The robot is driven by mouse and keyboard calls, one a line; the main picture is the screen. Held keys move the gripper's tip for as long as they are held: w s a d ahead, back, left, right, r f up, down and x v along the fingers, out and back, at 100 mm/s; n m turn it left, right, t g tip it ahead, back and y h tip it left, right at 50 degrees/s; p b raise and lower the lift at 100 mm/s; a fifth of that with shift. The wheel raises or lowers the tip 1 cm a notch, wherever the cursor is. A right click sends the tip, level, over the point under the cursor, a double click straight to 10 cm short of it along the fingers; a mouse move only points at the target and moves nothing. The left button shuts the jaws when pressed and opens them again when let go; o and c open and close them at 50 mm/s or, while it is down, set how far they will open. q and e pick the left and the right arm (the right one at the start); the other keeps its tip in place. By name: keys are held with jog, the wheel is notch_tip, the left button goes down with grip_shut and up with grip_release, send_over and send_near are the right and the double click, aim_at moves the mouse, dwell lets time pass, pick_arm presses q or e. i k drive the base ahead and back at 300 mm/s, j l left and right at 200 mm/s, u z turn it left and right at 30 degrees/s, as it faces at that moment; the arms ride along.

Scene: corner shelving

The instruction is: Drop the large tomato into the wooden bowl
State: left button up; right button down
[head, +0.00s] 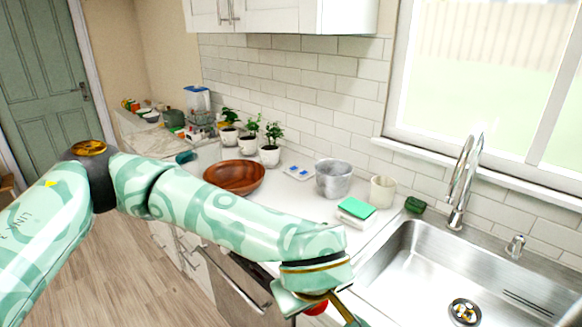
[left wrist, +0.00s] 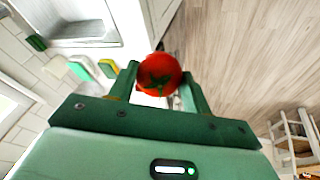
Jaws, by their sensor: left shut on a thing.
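The large red tomato (left wrist: 160,73) is held between the two green fingers of my left gripper (left wrist: 165,82) in the left wrist view. In the head view a small red part of the tomato (head: 316,308) shows under my left gripper (head: 322,304), in front of the counter near the sink. The rest of it is hidden by the gripper. The brown wooden bowl (head: 234,177) stands on the counter at the middle left, behind my left arm, well apart from the tomato. My right gripper is in neither view.
A steel sink (head: 400,262) with a tall faucet (head: 462,185) is at the right. A grey pot (head: 333,179), a white cup (head: 382,191) and a green sponge (head: 356,208) stand right of the bowl. Potted plants (head: 269,145) stand behind it. The wooden floor (head: 125,270) is clear.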

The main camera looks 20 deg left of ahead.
aim_at(235, 181)
jog(key=u, duration=0.9)
